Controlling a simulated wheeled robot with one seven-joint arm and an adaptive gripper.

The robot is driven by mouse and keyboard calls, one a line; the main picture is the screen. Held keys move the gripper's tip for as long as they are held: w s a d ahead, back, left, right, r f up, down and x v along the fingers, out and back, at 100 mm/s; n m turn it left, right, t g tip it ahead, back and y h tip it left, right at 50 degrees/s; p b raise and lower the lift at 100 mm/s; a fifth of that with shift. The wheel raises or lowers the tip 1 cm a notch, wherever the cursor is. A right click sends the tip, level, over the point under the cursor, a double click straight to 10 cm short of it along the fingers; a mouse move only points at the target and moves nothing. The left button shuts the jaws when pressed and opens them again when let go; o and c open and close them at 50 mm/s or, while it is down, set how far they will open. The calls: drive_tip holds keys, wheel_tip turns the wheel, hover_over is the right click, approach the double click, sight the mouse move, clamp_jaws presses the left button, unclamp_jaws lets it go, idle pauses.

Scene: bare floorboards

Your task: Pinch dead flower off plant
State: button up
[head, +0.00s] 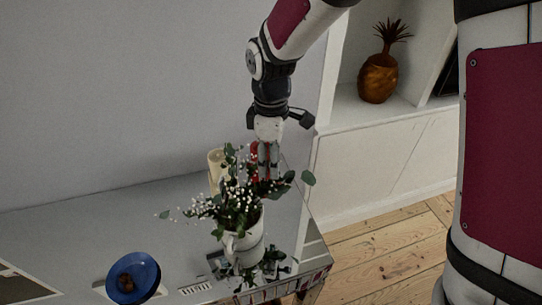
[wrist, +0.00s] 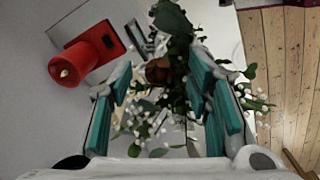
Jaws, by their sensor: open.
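The plant (head: 236,202) has dark green leaves and many small white blossoms. It stands in a white mug-like pot (head: 244,246) on a grey tabletop. My gripper (head: 264,176) points down at the plant's upper right side, among or just behind its leaves. In the wrist view my gripper (wrist: 162,70) has its teal fingers spread apart, with foliage and white blossoms (wrist: 145,122) showing between them. A brownish clump (wrist: 158,70) shows between the fingertips; I cannot tell whether it is the dead flower or whether a finger touches it. The fingers hold nothing visible.
A cream candle (head: 216,168) stands behind the plant. A blue dish (head: 133,277) with brown items lies at the front left. A red cylinder (wrist: 85,62) is left of the fingers in the wrist view. A white shelf (head: 375,118) holds a pineapple-shaped ornament (head: 379,77). Floorboards (head: 385,245) are clear at right.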

clamp_jaws()
drive_tip(key=shift+r, duration=0.1)
drive_tip(key=shift+r+p, duration=1.1)
drive_tip(key=shift+r, duration=1.8)
